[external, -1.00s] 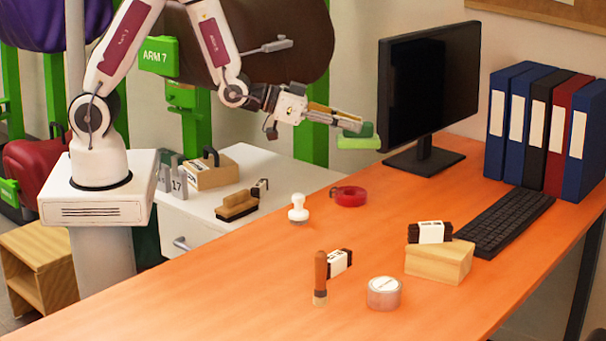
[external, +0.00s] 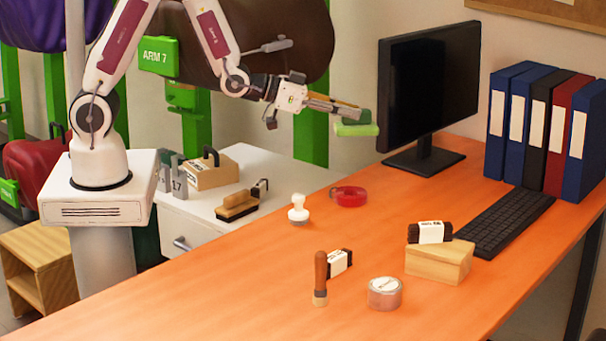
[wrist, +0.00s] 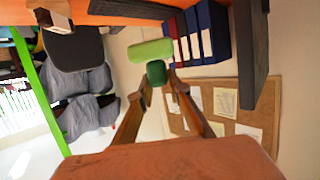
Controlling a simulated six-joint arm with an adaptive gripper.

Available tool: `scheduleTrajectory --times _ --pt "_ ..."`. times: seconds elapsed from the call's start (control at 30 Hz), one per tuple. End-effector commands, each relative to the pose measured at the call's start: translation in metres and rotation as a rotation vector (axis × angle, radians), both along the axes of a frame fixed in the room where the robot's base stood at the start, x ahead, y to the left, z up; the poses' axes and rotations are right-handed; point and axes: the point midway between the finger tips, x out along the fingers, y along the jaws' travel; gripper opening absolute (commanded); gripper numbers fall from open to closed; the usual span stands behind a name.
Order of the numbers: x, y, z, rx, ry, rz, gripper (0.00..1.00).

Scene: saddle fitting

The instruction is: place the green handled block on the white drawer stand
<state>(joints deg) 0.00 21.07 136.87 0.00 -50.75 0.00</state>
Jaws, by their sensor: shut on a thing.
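The green block (external: 357,130) has a pale green body and a darker green handle (wrist: 156,72). My gripper (external: 350,107) is shut on the handle and holds the block in the air, in front of the monitor's left side. In the wrist view my fingertips (wrist: 160,82) close around the handle, and the pale body (wrist: 150,50) shows beyond it. The white drawer stand (external: 290,177) is at the left of the orange desk, below and left of the block. The desk hides part of it.
On the stand are a wooden handled block (external: 212,171), a brush (external: 237,205) and grey number pieces (external: 172,175). The stand's right part is bare. The desk holds a white stamp (external: 298,210), red tape (external: 349,196) and the monitor (external: 432,90), close to the held block.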

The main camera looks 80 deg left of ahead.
Motion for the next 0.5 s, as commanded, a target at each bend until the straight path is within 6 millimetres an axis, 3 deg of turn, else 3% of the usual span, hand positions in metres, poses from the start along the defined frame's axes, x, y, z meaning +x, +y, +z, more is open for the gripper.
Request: scheduleTrajectory --times 0.27,0.5 --pt "0.0 -0.014 0.0 0.0 0.0 -0.023 0.0" --pt "-0.003 -0.059 -0.006 -0.001 0.002 -0.1 0.0"
